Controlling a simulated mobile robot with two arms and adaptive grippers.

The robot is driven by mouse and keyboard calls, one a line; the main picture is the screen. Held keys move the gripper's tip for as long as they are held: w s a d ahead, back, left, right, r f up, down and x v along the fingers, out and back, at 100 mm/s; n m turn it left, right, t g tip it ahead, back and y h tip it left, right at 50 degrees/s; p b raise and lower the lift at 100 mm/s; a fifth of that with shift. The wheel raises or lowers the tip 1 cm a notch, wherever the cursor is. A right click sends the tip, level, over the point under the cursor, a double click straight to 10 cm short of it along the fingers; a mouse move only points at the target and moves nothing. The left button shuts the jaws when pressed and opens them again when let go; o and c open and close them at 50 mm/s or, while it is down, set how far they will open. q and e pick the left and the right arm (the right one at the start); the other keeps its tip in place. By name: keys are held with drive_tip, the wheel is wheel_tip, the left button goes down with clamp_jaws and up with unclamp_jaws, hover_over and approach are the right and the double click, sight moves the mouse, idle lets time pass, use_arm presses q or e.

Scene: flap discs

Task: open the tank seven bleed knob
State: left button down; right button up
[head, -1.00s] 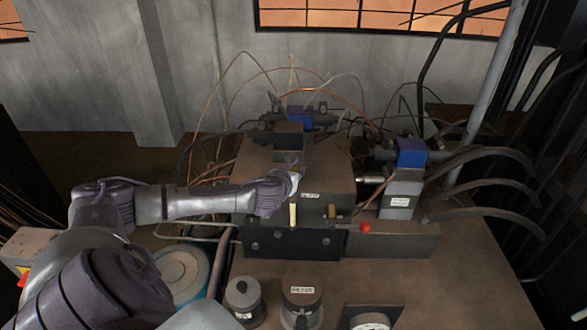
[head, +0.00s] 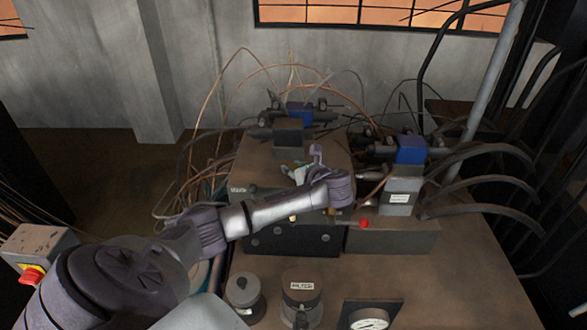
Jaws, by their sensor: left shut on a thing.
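My left gripper (head: 303,168) is over the top of the brown valve block (head: 258,165), near its front. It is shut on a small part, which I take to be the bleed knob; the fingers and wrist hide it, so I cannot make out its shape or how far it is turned. A small cream handle (head: 293,217) shows just below my forearm at the block's front. A pale label (head: 238,190) is at the block's left front; its text is too small to read. My right gripper is not in view.
Black valves with blue parts (head: 411,150) stand behind and to the right, among thin copper lines and thick black hoses (head: 490,160). A red knob (head: 364,223) is right of my wrist. A labelled filter pot (head: 301,290) and a gauge (head: 370,319) stand in front.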

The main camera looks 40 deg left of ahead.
use_arm(q)
drive_tip(key=shift+n+g+y, duration=0.3)
drive_tip(key=shift+n+g, duration=0.2)
drive_tip(key=shift+g, duration=0.1)
drive_tip(key=c, duration=0.8)
unclamp_jaws()
drive_tip(key=v, duration=1.2)
